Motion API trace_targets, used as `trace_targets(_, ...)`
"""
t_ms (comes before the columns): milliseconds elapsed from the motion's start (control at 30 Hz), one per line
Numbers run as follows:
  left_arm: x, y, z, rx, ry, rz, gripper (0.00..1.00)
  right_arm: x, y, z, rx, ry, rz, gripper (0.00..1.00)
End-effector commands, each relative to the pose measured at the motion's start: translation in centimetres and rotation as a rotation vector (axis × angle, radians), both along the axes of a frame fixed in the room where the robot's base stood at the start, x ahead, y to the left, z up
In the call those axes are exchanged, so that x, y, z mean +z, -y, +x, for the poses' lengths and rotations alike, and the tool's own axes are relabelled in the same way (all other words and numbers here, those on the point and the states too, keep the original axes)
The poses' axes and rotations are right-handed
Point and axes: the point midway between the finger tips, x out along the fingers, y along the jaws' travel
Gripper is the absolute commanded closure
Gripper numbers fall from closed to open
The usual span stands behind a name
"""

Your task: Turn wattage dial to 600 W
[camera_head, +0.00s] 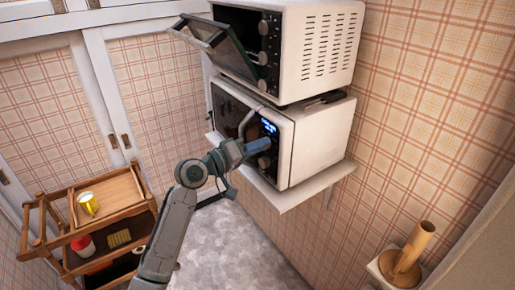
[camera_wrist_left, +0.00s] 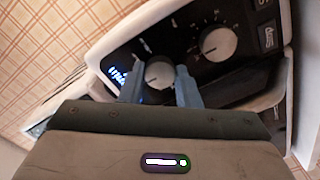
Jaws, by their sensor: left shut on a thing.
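The white microwave (camera_head: 311,143) stands on a wall shelf, with a dark front panel and a lit blue display (camera_head: 268,126). My left gripper (camera_head: 262,145) reaches its panel just below the display. In the left wrist view, the gripper (camera_wrist_left: 160,85) has its two blue fingers on either side of a round grey dial (camera_wrist_left: 159,72), shut on it. A second dial (camera_wrist_left: 218,43) with scale marks around it is beside it, untouched; in the head view this lower dial (camera_head: 264,162) is below the gripper. The dial markings are too small to read. My right gripper is out of view.
A white toaster oven (camera_head: 317,55) sits on top of the microwave, its glass door (camera_head: 228,52) hanging open. The shelf (camera_head: 288,200) juts out beneath. A wooden trolley (camera_head: 122,192) with a yellow can (camera_head: 89,204) stands at the left.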

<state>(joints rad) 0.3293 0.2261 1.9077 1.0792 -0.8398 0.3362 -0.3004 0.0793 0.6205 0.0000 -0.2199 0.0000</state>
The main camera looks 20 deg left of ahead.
Motion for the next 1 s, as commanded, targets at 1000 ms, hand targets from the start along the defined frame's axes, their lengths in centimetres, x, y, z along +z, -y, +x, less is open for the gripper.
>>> trace_targets(1000, -0.3, 0.0, 0.0, 0.000, 0.424, 0.543, 0.93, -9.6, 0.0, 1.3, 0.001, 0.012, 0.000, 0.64)
